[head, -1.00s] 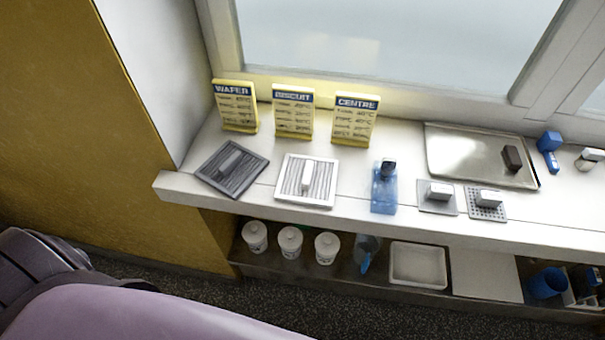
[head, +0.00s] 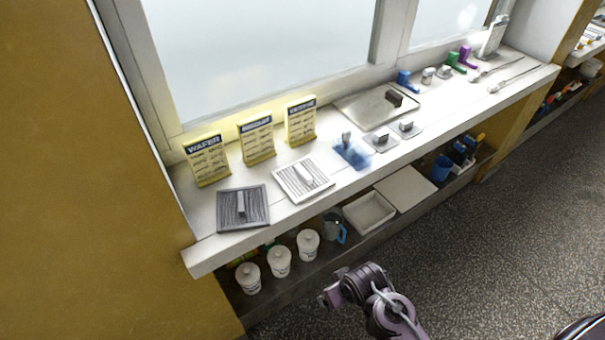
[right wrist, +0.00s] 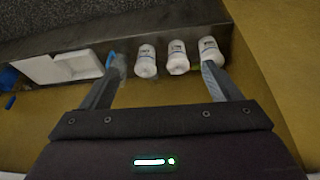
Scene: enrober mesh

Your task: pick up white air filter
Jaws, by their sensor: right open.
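The white air filter (head: 290,183) is a white square slatted panel with a raised handle. It lies flat on the white counter in the head view, right of a similar dark grey filter (head: 229,209). Part of my arm shows low in the head view, below and apart from the counter; its jaws cannot be made out there. In the right wrist view my right gripper (right wrist: 161,68) is open and empty, facing the lower shelf. The white air filter does not show in that view. My left gripper is not in view.
Yellow cards (head: 256,138) stand behind the filters. A blue item (head: 352,154) and a metal tray (head: 352,108) lie to the right. White lidded tubs (head: 279,262) and a white bin (head: 369,213) are on the lower shelf under the counter edge. The floor in front is clear.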

